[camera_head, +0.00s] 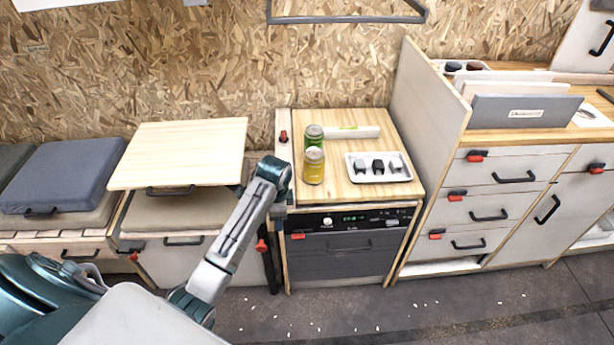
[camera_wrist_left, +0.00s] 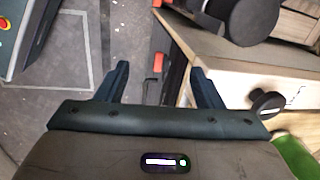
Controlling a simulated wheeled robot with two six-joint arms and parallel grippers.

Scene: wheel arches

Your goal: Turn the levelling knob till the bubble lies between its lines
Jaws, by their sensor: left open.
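A pale level-like bar (camera_head: 352,131) with a yellow-green band lies on the wooden top of the middle cabinet in the head view. I cannot make out a bubble or lines in it. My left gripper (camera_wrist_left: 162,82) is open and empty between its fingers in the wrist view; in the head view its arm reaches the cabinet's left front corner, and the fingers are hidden. In the wrist view a black round knob (camera_wrist_left: 267,103) sits on a pale surface right of the right finger, apart from it. A larger black round part (camera_wrist_left: 254,18) shows above. I cannot tell which is the levelling knob.
A green can (camera_head: 314,135) and a yellow can (camera_head: 314,168) stand left of a white tray (camera_head: 356,178) with several dark pieces. A tall partition (camera_head: 425,115) bounds the cabinet on the right. A raised wooden board (camera_head: 180,150) lies left of my arm.

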